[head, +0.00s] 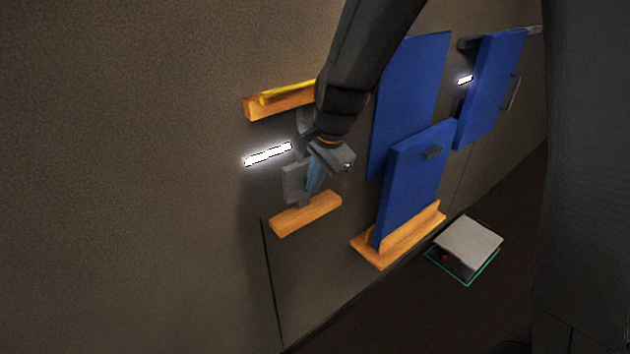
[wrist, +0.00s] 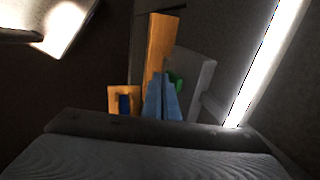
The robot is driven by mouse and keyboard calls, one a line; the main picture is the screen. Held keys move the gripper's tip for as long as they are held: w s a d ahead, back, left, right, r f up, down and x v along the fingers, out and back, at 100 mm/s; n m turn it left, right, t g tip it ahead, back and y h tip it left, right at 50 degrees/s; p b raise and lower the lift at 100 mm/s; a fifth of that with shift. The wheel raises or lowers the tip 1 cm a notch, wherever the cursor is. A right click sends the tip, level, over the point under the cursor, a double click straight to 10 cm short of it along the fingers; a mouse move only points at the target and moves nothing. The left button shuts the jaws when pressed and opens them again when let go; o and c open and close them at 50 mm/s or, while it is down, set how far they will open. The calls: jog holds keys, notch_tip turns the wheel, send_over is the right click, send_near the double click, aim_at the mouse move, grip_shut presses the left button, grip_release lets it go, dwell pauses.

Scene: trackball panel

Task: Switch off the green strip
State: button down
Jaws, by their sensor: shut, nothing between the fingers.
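No strip looks green. A lit strip (head: 267,154) glows white on the panel, left of my gripper, and a bright bar (wrist: 266,62) shows at the right of the wrist view. My gripper (head: 313,185) is shut, its bluish fingers in front of a grey block (head: 294,182) on the panel. In the wrist view the shut fingertips (wrist: 161,80) are beside a small green part (wrist: 176,82), mostly hidden behind them. I cannot tell whether they touch it. A grey plate (wrist: 202,75) is behind it.
An orange ledge (head: 305,214) is below the block; another (head: 262,108) with a yellow bar (head: 290,93) is above. Blue panels (head: 412,180) stand to the right, and a small lit strip (head: 465,79) is by the far one. A grey box (head: 468,243) is at lower right.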

jog(key=shift+w+a+f, duration=0.1)
jog(key=shift+w, duration=0.05)
dwell(0.3)
jog(key=shift+r+p, duration=0.8)
jog(key=shift+p, duration=0.3)
jog(key=s+d+r, duration=0.4)
jog(key=s+r, duration=0.2)
jog(key=r, duration=0.4)
jog(key=shift+b, duration=0.4)
